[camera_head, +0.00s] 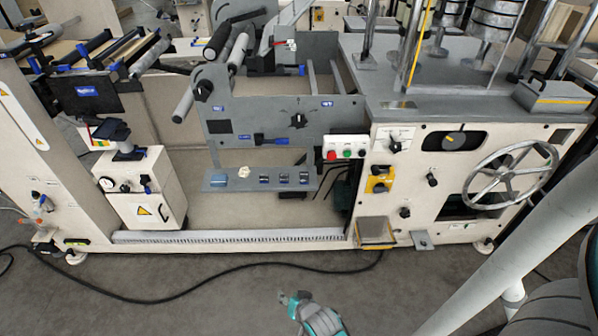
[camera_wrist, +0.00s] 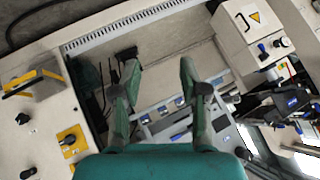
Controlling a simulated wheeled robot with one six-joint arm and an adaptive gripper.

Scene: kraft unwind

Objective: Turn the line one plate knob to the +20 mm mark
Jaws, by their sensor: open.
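A black knob (camera_head: 298,120) sits on the upright grey plate (camera_head: 260,112) in the middle of the machine, with small marks around it. The marks are too small to read, so its setting cannot be told. Another black knob (camera_head: 395,146) sits on a white scale plate on the cream panel to the right. I cannot read which is labelled line one. My gripper (camera_head: 291,298) is low at the front, over the floor, well apart from both knobs. In the wrist view, which looks upside down, my gripper (camera_wrist: 158,72) is open with nothing between its green fingers.
A grey shelf (camera_head: 218,183) with small switches juts out below the plate. A button box (camera_head: 345,148), a yellow switch (camera_head: 379,179) and a large handwheel (camera_head: 510,172) are to the right. A black cable (camera_head: 215,288) crosses the floor, which is otherwise clear in front.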

